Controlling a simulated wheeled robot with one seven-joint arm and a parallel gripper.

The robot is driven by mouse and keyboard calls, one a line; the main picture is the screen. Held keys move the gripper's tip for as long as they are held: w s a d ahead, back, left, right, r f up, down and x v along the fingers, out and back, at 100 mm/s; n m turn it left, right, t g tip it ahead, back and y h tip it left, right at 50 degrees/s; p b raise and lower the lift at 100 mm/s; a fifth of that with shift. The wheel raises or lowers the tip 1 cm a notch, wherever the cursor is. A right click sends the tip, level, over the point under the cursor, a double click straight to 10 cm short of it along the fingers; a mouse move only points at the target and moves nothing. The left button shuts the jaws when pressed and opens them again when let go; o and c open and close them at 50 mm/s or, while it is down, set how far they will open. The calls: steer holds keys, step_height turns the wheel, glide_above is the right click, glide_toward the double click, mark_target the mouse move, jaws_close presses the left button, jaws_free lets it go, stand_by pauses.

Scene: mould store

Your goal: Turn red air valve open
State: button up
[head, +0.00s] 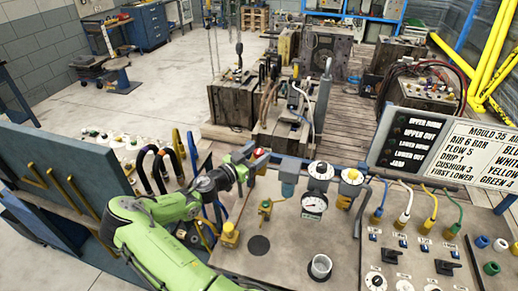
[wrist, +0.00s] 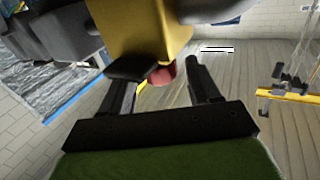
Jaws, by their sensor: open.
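The red air valve (head: 260,153) shows as a small red part at the back left of the grey bench panel, beside the blue-grey air fittings. My gripper (head: 249,158) reaches it from the left and partly hides it. In the wrist view my gripper (wrist: 162,70) is open, with one dark finger on each side. The red valve part (wrist: 162,76) shows between the fingers, under a large yellow body (wrist: 145,32). The left finger overlaps that yellow body in the picture. I cannot tell whether either finger touches the valve.
A pressure gauge (head: 314,203) and round white-topped fittings stand right of the valve. Coloured hoses (head: 428,215) and a sign board (head: 440,150) are at the right. Wooden-sided moulds stand behind.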

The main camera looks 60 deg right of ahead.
steer(key=shift+x, duration=0.9)
steer(key=shift+w, duration=0.1)
steer(key=c, duration=0.9)
steer(key=shift+c, duration=0.2)
